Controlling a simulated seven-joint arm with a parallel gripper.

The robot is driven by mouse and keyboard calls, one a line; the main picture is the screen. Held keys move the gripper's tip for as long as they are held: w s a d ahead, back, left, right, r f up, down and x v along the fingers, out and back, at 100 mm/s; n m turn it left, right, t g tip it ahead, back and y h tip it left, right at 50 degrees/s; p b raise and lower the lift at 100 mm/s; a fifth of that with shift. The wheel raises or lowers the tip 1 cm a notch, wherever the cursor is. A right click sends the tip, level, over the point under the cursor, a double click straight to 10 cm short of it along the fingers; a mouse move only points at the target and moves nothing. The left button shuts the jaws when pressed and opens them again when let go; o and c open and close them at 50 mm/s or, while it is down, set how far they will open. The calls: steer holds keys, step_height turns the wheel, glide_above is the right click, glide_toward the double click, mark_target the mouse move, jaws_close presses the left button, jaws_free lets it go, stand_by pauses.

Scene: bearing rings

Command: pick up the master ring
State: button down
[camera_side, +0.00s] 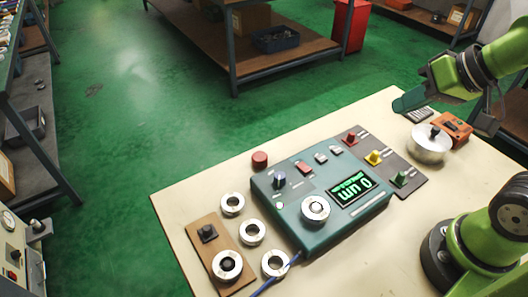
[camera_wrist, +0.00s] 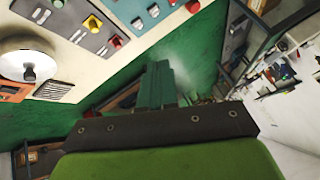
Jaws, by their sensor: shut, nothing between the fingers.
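Several silver rings lie at the front left of the table in the side view. Two loose rings (camera_side: 232,204) (camera_side: 251,232) and a third loose ring (camera_side: 275,263) lie between a brown board (camera_side: 203,256) and a teal gauge box (camera_side: 285,222). Another ring (camera_side: 227,277) sits on the brown board, and a round silver piece (camera_side: 316,209) is on the gauge box. I cannot tell which is the master ring. My gripper (camera_side: 401,104) is shut and empty, raised at the table's far right, well away from the rings. In the wrist view its fingers (camera_wrist: 160,85) are together.
A silver lidded dish (camera_side: 429,150) with a black knob and an orange box (camera_side: 455,127) stand under my arm. A dark panel (camera_side: 408,178) with red, yellow and green knobs adjoins the gauge box. A red button (camera_side: 260,159) stands behind it. A blue cable (camera_side: 270,284) runs at the front.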

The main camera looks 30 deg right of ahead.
stand_by(0.3)
steer(key=shift+c, duration=0.8)
jaws_free()
steer(key=n+g+h, duration=0.2)
steer(key=g, duration=0.5)
glide_above(316, 206)
step_height(316, 206, down, 4)
steer(key=r+m, duration=0.1)
steer(key=m, duration=0.1)
steer(key=shift+m, duration=0.3)
steer(key=f, duration=1)
steer(key=shift+s+d+f, duration=0.15)
steer(key=shift+s+d, duration=0.1)
steer(key=shift+d, duration=0.05)
steer(key=shift+w+a+f, duration=0.1)
steer(key=shift+a+f, duration=0.05)
steer(key=shift+f, duration=1.4)
steer(key=shift+w+a+f, duration=0.1)
steer(key=shift+a+f, duration=0.05)
steer(key=shift+f, duration=1.4)
